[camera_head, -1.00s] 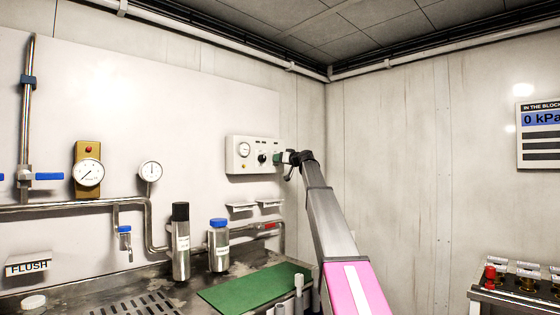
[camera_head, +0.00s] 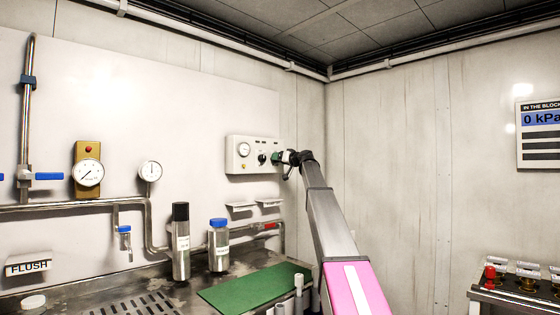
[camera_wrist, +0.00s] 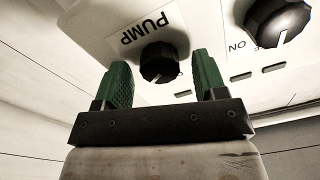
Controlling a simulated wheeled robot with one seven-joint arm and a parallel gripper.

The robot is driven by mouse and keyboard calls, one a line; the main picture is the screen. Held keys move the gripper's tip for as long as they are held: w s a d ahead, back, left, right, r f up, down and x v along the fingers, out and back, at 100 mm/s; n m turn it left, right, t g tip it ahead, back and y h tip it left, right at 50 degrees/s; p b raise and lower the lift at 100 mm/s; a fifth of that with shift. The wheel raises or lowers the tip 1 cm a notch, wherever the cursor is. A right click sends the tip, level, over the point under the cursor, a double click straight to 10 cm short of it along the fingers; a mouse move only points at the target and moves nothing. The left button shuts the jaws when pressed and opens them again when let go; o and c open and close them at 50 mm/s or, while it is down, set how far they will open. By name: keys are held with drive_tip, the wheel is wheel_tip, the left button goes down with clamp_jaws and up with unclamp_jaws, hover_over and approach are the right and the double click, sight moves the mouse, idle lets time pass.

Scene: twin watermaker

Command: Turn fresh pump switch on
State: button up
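The white control box (camera_head: 246,155) is on the back wall, with a gauge and dark knobs. In the wrist view a black knob (camera_wrist: 159,63) sits on the box beside a label reading PUMP. My gripper (camera_wrist: 160,80) is open, its two green fingers on either side of that knob as seen from the wrist. I cannot tell whether the fingers touch it. In the head view my gripper (camera_head: 279,158) is at the box's right end, and it hides part of the panel there.
A second black knob (camera_wrist: 278,22) with ON lettering is at the upper right in the wrist view. Below the box are two small shelves (camera_head: 241,207), a black-capped bottle (camera_head: 181,245), a blue-capped bottle (camera_head: 219,248) and a green mat (camera_head: 255,288). Pipes run along the wall.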

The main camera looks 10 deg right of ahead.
drive_tip(key=v, duration=1)
drive_tip(key=shift+s+d, duration=0.25)
drive_tip(key=shift+s, duration=0.05)
drive_tip(key=shift+f, duration=0.1)
